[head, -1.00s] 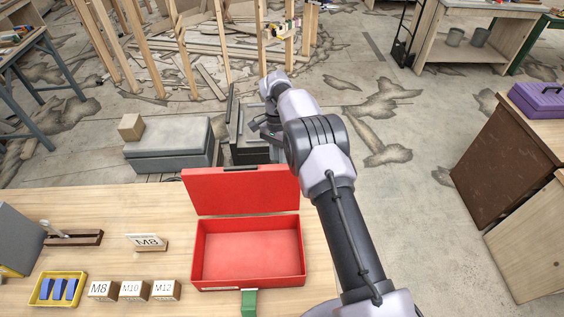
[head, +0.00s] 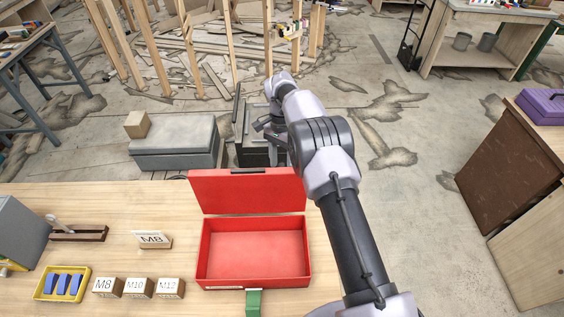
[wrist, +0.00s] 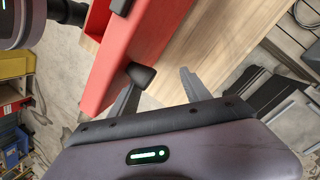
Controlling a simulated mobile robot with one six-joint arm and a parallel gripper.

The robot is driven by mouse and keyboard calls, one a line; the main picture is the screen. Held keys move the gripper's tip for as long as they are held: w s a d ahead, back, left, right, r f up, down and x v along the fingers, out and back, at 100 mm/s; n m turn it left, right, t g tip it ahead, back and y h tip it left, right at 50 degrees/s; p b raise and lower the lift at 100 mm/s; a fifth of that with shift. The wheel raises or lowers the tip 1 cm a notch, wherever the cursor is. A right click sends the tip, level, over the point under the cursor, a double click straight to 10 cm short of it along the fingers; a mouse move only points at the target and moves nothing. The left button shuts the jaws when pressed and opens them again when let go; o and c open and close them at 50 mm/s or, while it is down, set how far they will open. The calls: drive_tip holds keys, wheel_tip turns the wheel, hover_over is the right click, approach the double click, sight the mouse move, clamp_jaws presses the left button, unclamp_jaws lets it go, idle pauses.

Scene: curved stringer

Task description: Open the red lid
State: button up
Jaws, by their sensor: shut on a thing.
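The red box (head: 203,262) sits on the wooden table with its red lid (head: 247,193) raised and leaning back, so the empty inside shows. A dark handle lies along the lid's top edge. In the wrist view, the red lid (wrist: 103,75) runs along the left, with a black knob (wrist: 141,75) at its edge. My gripper (wrist: 158,88) has one finger against the lid by this knob and the other finger apart, with table visible between them. In the head view, my gripper (head: 263,124) is beyond the lid.
Labelled blocks (head: 138,287), a yellow tray (head: 45,297) with blue pieces and a wooden stand are to the left. Behind the table are a grey case (head: 175,150) and dark crates.

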drive_tip(key=p+v, duration=0.5)
drive_tip(key=v, duration=0.2)
drive_tip(key=shift+r, duration=0.35)
drive_tip(key=shift+w+f, duration=0.1)
